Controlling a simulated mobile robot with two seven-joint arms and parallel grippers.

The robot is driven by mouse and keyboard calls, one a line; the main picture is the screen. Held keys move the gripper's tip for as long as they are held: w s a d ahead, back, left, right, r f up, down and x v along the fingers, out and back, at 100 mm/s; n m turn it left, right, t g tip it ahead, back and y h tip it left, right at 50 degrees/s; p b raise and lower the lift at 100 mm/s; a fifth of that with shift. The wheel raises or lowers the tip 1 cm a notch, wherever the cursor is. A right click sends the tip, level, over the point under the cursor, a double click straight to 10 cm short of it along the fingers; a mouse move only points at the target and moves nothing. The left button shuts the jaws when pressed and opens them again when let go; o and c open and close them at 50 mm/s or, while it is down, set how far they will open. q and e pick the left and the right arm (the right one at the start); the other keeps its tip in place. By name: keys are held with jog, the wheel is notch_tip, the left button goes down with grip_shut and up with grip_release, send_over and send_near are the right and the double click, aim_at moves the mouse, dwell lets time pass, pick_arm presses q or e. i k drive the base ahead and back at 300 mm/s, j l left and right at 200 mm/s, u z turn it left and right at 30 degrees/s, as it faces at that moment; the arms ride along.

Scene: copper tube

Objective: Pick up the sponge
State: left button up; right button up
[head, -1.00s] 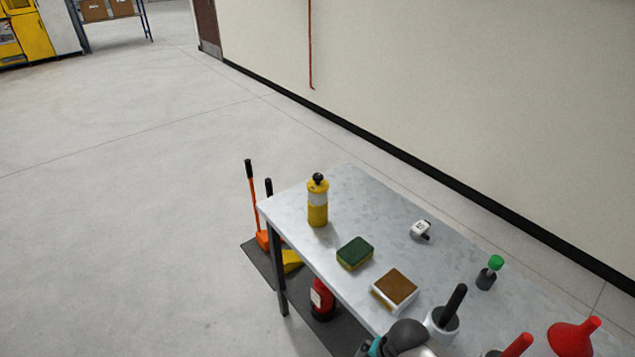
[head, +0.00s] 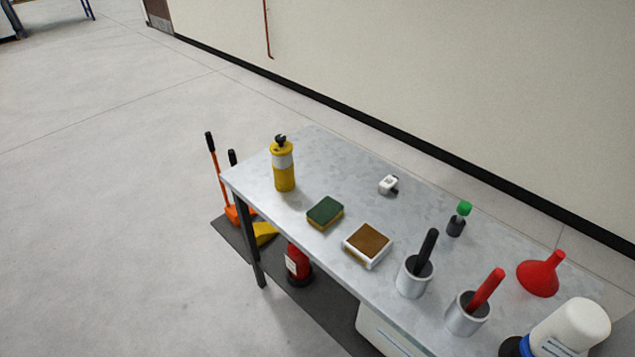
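The sponge (head: 325,212) lies flat on the grey table, with a dark green top and a yellow lower layer. It sits near the table's left front edge, between a yellow bottle and a white tray with a brown top. Nothing touches it and it is fully visible. Neither of my grippers shows in the head view.
On the table (head: 325,160) are a yellow bottle (head: 284,170), white tray (head: 347,251), small white item (head: 388,184), green-capped item (head: 456,227), two metal cups (head: 413,284) (head: 467,318) and red funnel (head: 540,274). A white rounded object (head: 575,325) is at bottom right.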

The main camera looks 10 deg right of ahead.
aim_at(323, 214)
jog(key=i+j, duration=0.4)
jog(key=j, duration=0.15)
jog(key=i+j, duration=0.45)
jog(key=j+z, duration=0.1)
jog(key=z, duration=0.3)
jog(key=i+j+z, duration=0.1)
jog(key=z, duration=0.3)
jog(key=j+z, duration=0.15)
jog(key=z, duration=0.25)
